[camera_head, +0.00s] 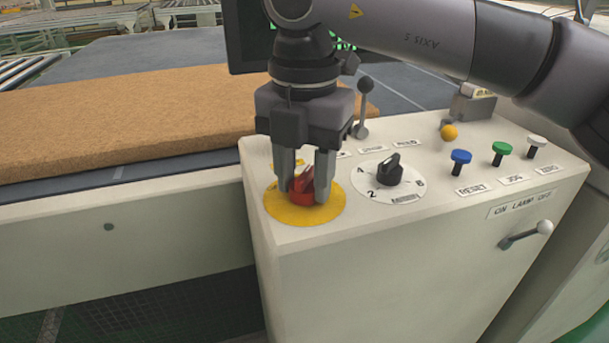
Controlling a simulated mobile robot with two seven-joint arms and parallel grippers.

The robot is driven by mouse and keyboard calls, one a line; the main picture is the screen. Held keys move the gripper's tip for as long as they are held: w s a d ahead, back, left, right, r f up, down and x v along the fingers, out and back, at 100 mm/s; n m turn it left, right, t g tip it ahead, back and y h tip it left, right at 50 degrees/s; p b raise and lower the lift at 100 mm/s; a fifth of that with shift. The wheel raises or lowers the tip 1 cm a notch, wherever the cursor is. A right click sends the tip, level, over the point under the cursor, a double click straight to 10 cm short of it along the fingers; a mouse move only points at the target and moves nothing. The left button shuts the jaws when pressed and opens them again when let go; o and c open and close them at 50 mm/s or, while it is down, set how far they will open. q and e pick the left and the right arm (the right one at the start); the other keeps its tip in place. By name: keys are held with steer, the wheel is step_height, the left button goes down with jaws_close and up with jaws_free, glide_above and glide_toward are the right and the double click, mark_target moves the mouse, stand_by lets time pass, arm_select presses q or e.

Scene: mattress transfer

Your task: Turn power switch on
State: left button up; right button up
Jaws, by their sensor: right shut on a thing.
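The power switch (301,195) is a red rotary knob on a round yellow plate (285,210) at the left front corner of the white control panel. My right gripper (305,178) points straight down over it, its two fingers on either side of the red knob and shut on it. The fingers hide part of the knob and the back of the yellow plate. My left gripper is not in view.
Beside the switch is a black rotary selector (389,172). A lever (362,110) rises behind, and another lever (527,236) is on the front face. A brown mattress (120,115) lies at left.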

mark_target(305, 173)
steer(key=shift+r+m, duration=0.1)
steer(key=shift+m, duration=0.3)
steer(key=o, duration=1.1)
steer(key=shift+c, duration=0.2)
step_height(305, 173, up, 7)
steer(key=shift+r+p, duration=0.1)
steer(key=shift+p, duration=0.5)
